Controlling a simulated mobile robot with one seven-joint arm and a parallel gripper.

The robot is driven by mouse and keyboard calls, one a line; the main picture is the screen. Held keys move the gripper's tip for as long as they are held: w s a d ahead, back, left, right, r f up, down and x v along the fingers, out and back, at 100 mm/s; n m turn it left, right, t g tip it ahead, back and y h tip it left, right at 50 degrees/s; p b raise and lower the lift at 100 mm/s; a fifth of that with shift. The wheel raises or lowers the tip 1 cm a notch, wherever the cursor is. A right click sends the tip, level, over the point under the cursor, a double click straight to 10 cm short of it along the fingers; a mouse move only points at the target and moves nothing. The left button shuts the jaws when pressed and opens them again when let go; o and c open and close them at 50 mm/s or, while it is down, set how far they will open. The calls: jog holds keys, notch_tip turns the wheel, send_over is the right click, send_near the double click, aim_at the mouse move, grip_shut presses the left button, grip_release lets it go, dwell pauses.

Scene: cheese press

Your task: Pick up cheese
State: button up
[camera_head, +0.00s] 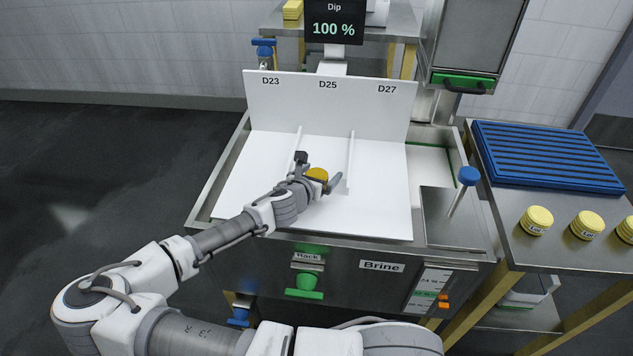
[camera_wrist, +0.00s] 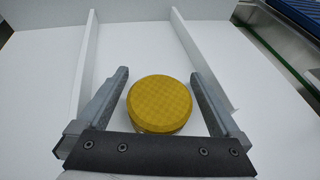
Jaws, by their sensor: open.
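A round yellow cheese (camera_head: 317,174) sits on the white rack board (camera_head: 375,210), in the middle lane under the label D25. In the wrist view the cheese (camera_wrist: 159,103) lies between the two fingers of my gripper (camera_wrist: 163,88), closer to the right finger. My gripper (camera_head: 318,180) is open around the cheese, with a gap on the left side. The cheese's lower near edge is partly hidden by the gripper's dark palm bar in the wrist view.
Low white dividers (camera_head: 350,160) flank the lane. A white back panel (camera_head: 330,105) stands behind, labelled D23, D25 and D27. On the right, a metal table (camera_head: 520,255) holds a blue slatted rack (camera_head: 545,155) and several yellow cheeses (camera_head: 537,220). A blue-knobbed lever (camera_head: 467,177) rises at the right.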

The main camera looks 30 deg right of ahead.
jog(key=c, duration=1.4)
jog(key=shift+c, duration=0.2)
